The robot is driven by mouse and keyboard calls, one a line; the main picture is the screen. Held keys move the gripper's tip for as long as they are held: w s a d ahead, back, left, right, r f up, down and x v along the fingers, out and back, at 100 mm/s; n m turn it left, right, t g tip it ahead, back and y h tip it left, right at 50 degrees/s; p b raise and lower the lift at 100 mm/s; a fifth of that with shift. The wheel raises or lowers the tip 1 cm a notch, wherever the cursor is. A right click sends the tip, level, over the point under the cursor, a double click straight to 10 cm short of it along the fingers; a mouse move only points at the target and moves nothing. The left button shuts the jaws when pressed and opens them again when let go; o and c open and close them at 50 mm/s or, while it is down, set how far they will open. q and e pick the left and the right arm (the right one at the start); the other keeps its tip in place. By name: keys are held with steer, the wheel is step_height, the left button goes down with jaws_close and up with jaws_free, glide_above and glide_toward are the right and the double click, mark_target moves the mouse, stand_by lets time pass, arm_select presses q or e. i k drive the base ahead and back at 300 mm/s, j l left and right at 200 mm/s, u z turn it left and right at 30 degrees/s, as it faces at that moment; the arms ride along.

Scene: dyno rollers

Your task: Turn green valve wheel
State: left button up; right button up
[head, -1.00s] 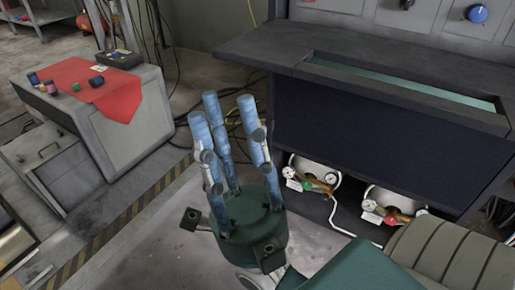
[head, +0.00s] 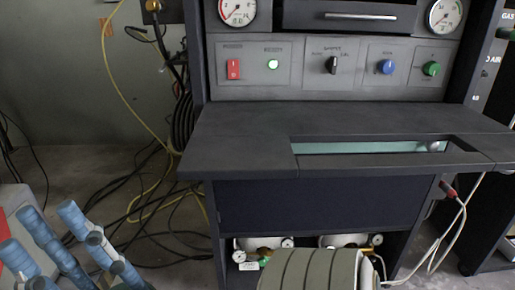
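A white tank (head: 245,243) with gauges sits low under the console, on the left. A small green spot (head: 264,251) at its fittings may be the green valve wheel; it is mostly hidden and too small to tell. A second white tank (head: 340,240) stands to its right.
The dark console ledge (head: 240,135) juts out above the tanks. Its panel has a green knob (head: 432,68) and a blue knob (head: 386,66). A beige ribbed shape (head: 315,270) covers the area before the tanks. Cables (head: 150,200) lie on the floor at left.

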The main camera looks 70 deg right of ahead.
mark_target(262, 261)
steer(key=i+j+z, duration=0.1)
steer(key=i+z, duration=0.2)
steer(key=z, duration=0.2)
steer(key=i+j+z, duration=0.2)
steer(key=z, duration=0.25)
steer(key=i+j+z, duration=0.25)
steer(key=z, duration=0.25)
steer(key=i+j+z, duration=0.15)
steer(key=j+z, duration=0.35)
steer(key=i+j+z, duration=0.1)
steer(key=j+z, duration=0.2)
steer(key=z, duration=0.15)
